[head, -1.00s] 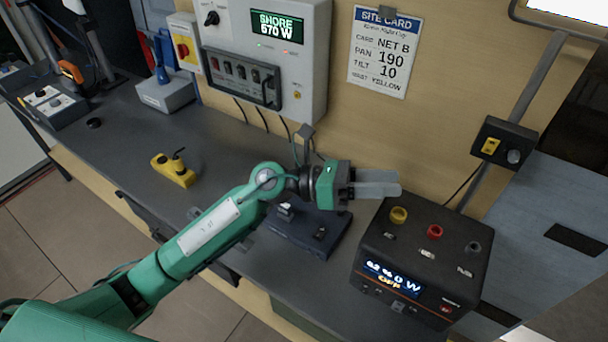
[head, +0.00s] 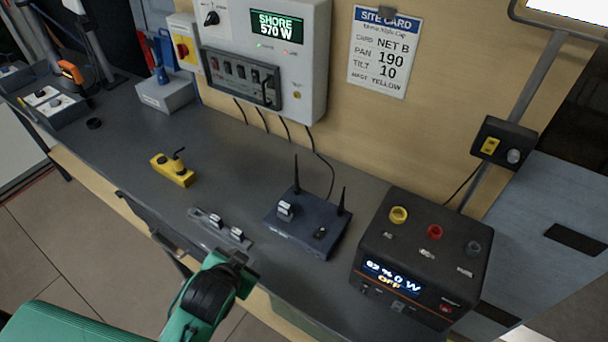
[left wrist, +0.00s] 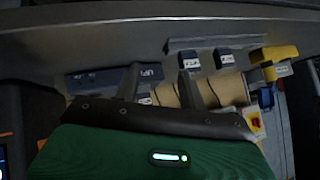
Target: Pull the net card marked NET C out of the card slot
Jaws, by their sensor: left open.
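A dark blue router box (head: 318,240) with two upright antennas sits on the bench. A small card with a pale label (head: 285,208) stands up from its top, at the left; I cannot read its marking. The router also shows at the left of the left wrist view (left wrist: 90,84). A grey rack (head: 205,217) with small labelled cards lies left of the router; their labels are unreadable here. My left gripper (head: 246,262) is low at the bench's front edge, just in front of the rack. In the left wrist view its fingers (left wrist: 158,75) are apart and empty. My right gripper is out of view.
A black power unit (head: 425,255) stands right of the router. A yellow device (head: 174,170) lies left of the rack. A site card (head: 385,52) on the wall reads NET B. Cables hang behind the router; the bench's left middle is clear.

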